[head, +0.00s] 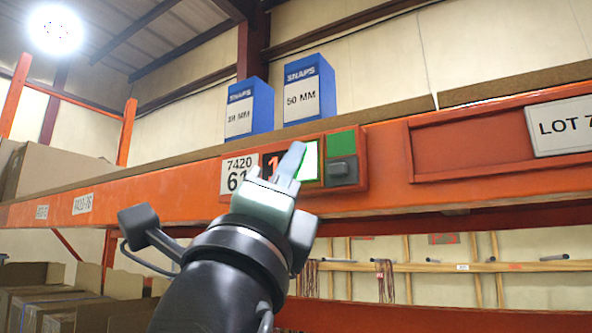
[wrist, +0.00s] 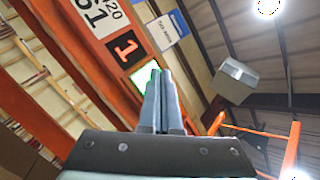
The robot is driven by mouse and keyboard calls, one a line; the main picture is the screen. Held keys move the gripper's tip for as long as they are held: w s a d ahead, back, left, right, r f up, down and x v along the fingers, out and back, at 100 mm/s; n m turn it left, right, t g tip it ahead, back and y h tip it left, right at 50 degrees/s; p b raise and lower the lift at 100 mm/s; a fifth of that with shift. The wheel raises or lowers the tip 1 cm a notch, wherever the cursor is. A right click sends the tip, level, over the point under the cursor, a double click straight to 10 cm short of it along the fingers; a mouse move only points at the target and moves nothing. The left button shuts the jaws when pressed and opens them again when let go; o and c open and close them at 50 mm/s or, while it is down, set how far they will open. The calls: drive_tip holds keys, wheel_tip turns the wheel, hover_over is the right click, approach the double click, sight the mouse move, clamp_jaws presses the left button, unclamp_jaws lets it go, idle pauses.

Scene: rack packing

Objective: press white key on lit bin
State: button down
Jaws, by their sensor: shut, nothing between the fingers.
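The pick-light unit (head: 359,141) is mounted on the face of the orange shelf beam. It bears a label reading 7420 61, a red digit display showing 1, a lit white key (head: 312,160) with a green edge, and a dark grey button (head: 342,169) under a green patch. My gripper (head: 294,152) is shut and empty, its fingertips in front of the unit, overlapping the left part of the white key. In the wrist view the lit white key (wrist: 143,75) shows just beyond the fingertips (wrist: 161,74), partly hidden by them. I cannot tell whether they touch.
Two blue SNAPS boxes, marked 50 MM (head: 309,90) and apparently 39 MM (head: 248,108), stand on the shelf above the unit. The orange beam (head: 150,180) runs across the view. An empty label recess and a LOT sign (head: 562,126) are to the right.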

drive_tip(key=shift+w+d, duration=0.25)
drive_tip(key=shift+w, duration=0.1)
idle(0.5)
idle(0.3)
drive_tip(key=shift+s+a+b, duration=0.45)
drive_tip(key=shift+s+b, duration=0.05)
drive_tip(key=shift+s, duration=0.15)
drive_tip(key=s+a+b, duration=0.1)
drive_tip(key=s, duration=0.1)
drive_tip(key=s+a, duration=0.2)
drive_tip(key=shift+b, duration=0.35)
idle(0.7)
